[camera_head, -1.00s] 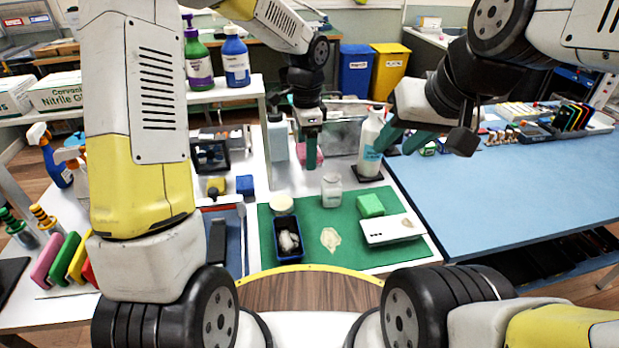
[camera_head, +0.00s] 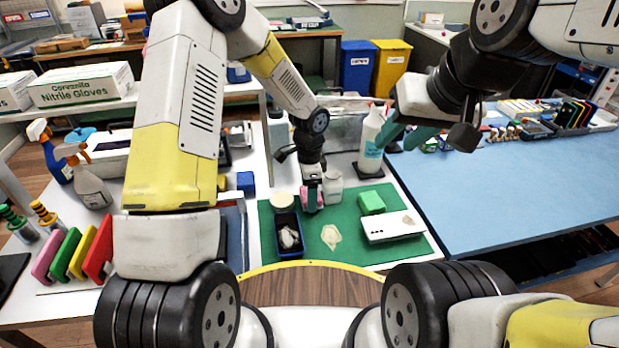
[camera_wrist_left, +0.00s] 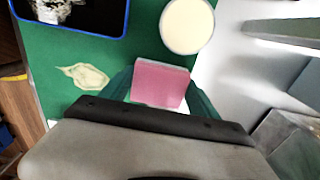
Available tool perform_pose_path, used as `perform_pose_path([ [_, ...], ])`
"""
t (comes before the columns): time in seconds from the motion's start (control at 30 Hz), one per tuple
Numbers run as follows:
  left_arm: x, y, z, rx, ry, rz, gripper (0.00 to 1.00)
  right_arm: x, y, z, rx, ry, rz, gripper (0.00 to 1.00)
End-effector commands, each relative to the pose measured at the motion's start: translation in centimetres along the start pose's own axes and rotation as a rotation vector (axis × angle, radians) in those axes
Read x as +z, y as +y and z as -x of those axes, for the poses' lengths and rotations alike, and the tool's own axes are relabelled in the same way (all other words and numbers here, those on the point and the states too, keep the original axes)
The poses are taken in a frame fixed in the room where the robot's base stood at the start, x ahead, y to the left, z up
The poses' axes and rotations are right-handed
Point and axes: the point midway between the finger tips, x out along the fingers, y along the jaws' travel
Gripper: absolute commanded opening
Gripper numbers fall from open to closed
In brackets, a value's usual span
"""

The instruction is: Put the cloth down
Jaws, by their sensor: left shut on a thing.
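The pink cloth (camera_head: 308,197) is a small folded block. My left gripper (camera_head: 312,196) is shut on it, over the back part of the green mat (camera_head: 345,258). The left wrist view shows the cloth (camera_wrist_left: 160,84) between the two teal fingers, over the mat close to its edge. I cannot tell whether the cloth touches the mat.
A clear jar (camera_head: 334,188) stands just right of my left gripper.

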Motion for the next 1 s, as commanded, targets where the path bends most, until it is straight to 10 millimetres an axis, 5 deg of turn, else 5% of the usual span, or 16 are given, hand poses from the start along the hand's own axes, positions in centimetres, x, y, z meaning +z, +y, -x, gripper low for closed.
perform_pose_path([
  [0.43, 0.0, 0.0, -1.6, 0.0, 0.0, -0.001, 0.38, 0.0, 0.0, 0.0, 0.0, 0.0, 0.0, 0.36],
  [0.47, 0.0, 0.0, -1.6, -0.001, 0.0, -0.001, 0.74, 0.0, 0.0, 0.0, 0.0, 0.0, 0.0, 0.36],
  [0.57, 0.0, 0.0, -1.5, -0.001, 0.001, -0.001, 0.92, 0.0, 0.0, 0.0, 0.0, 0.0, 0.0, 0.36],
  [1.0, -0.1, -0.1, -0.5, -0.003, 0.002, 0.0, 0.92, 0.0, 0.0, 0.0, 0.0, 0.0, 0.0, 0.36],
])
